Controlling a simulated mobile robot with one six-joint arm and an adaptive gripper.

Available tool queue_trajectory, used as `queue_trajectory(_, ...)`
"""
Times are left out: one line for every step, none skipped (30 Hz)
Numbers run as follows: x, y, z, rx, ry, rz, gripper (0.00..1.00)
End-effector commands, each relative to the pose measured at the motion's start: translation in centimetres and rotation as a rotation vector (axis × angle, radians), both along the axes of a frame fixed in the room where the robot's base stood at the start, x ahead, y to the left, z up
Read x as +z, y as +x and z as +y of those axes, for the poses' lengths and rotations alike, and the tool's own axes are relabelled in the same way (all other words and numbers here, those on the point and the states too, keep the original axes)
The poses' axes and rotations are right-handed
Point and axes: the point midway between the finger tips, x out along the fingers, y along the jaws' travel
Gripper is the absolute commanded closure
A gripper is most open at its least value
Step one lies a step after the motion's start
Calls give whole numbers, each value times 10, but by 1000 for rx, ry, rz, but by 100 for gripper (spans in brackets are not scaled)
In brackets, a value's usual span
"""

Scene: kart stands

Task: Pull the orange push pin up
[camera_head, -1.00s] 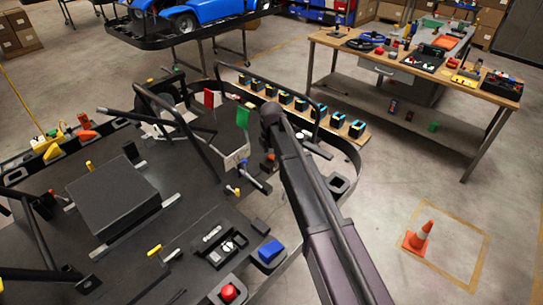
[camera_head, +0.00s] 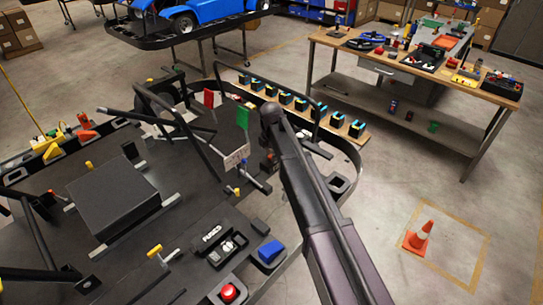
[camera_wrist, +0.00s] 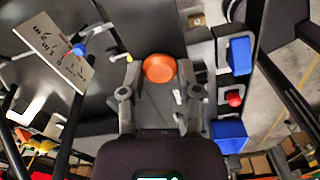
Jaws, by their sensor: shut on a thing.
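The orange push pin (camera_wrist: 159,68) shows its round head in the wrist view, above a dark panel. My gripper (camera_wrist: 159,72) has one finger on each side of the head and is shut on it. The pin's stem is hidden below its head. In the head view my arm covers most of this area, so the pin and fingertips cannot be made out clearly there.
A white plate with writing (camera_wrist: 55,50) and a blue knob (camera_wrist: 80,49) lie left of my gripper. To the right are a blue block (camera_wrist: 240,55) and a red button (camera_wrist: 234,98). Black tubes and flags (camera_head: 243,117) stand close by.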

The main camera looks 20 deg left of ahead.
Motion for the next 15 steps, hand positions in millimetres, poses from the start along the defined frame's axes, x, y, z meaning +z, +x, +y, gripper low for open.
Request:
queue_trajectory(1,-1,-1,0,-2,1,100)
queue_trajectory(1,-1,-1,0,-2,1,100)
queue_trajectory(2,-1,-1,0,-2,1,100)
queue_trajectory(2,-1,-1,0,-2,1,100)
queue_trajectory(3,-1,-1,0,-2,1,100)
queue_trajectory(3,-1,0,0,-2,1,100)
queue_trajectory(4,-1,0,0,-2,1,100)
queue_trajectory(4,-1,0,0,-2,1,100)
queue_trajectory(5,-1,0,0,-2,1,100)
queue_trajectory(5,-1,0,0,-2,1,100)
queue_trajectory(6,-1,0,0,-2,1,100)
queue_trajectory(6,-1,0,0,-2,1,100)
queue_trajectory(7,-1,0,0,-2,1,100)
queue_trajectory(7,-1,0,0,-2,1,100)
queue_trajectory(8,-1,0,0,-2,1,100)
